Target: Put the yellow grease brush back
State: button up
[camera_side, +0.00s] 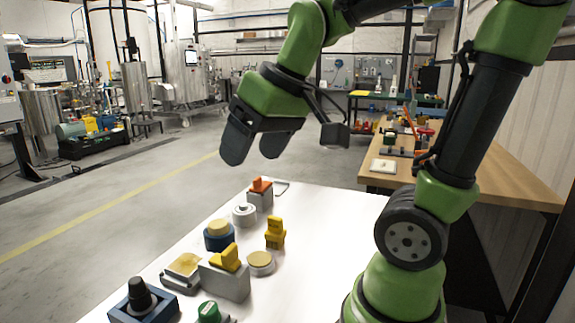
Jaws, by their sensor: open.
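My gripper (257,150) hangs open and empty above the far end of the white table, well clear of the things on it. Two yellow pieces could be the grease brush; I cannot tell which it is. One yellow piece (275,234) stands upright on the white surface, right of the middle of the group. The other yellow piece (229,256) sits on top of a grey block (226,283) nearer the camera. No bristles can be made out on either.
On the white table (325,240) stand an orange piece on a grey block (260,199), a white round part (244,215), a blue round holder (218,238), a tan-topped disc (261,263), a flat tray (183,270), a black knob (139,295) and a green part (208,312). The table's right side is bare.

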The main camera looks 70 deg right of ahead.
jog(key=s+a+m+t+y, duration=0.1)
jog(key=s+a, duration=0.3)
jog(key=s, duration=0.2)
jog(key=shift+s+a+f+t, duration=0.25)
jog(key=shift+s+t, duration=0.05)
jog(key=shift+s, duration=0.05)
